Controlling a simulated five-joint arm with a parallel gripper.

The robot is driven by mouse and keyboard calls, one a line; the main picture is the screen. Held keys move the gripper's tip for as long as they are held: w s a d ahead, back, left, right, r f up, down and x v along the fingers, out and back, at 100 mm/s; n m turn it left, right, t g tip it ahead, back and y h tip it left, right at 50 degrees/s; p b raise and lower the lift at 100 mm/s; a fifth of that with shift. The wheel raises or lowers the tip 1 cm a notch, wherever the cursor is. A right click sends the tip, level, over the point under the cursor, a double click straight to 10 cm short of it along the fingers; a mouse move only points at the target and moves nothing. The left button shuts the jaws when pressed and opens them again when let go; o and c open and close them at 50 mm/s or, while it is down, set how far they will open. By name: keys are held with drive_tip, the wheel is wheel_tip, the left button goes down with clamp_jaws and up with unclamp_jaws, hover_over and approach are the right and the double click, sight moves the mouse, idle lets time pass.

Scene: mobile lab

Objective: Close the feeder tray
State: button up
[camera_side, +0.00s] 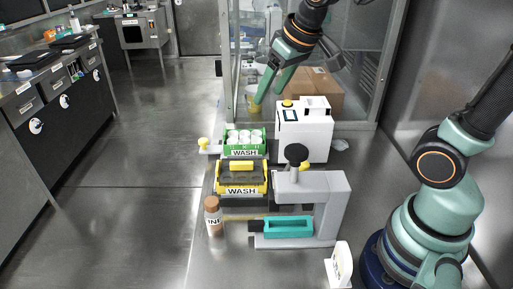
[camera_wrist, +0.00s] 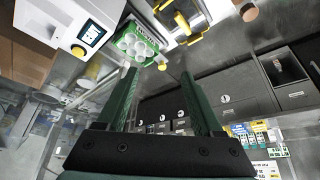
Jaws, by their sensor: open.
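The feeder tray appears to be the light grey slide (camera_side: 211,151) with a yellow knob (camera_side: 204,143) at its left end. It sticks out left from beside the white machine (camera_side: 303,138). A green rack (camera_side: 244,142) marked WASH, with several white round-topped items, sits at the slide and partly hides it. The wrist view also shows the green rack (camera_wrist: 138,44) and the yellow knob (camera_wrist: 162,67). My gripper (camera_side: 269,97) is open and empty, pointing down above and behind the rack and left of the machine's top. Its two green fingers (camera_wrist: 158,74) stand apart.
A yellow rack (camera_side: 242,181) marked WASH stands in front of the green one. A brown-capped bottle (camera_side: 214,217) and a grey device (camera_side: 322,205) with a teal tray (camera_side: 289,228) are nearer. A cardboard box (camera_side: 322,92) stands behind the machine.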

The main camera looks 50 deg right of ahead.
drive_tip(key=w+f, duration=0.3)
drive_tip(key=w, duration=0.7)
approach(203, 140)
drive_tip(key=shift+g, duration=0.4)
drive_tip(key=x, duration=0.8)
drive_tip(key=shift+w, duration=0.4)
clamp_jaws()
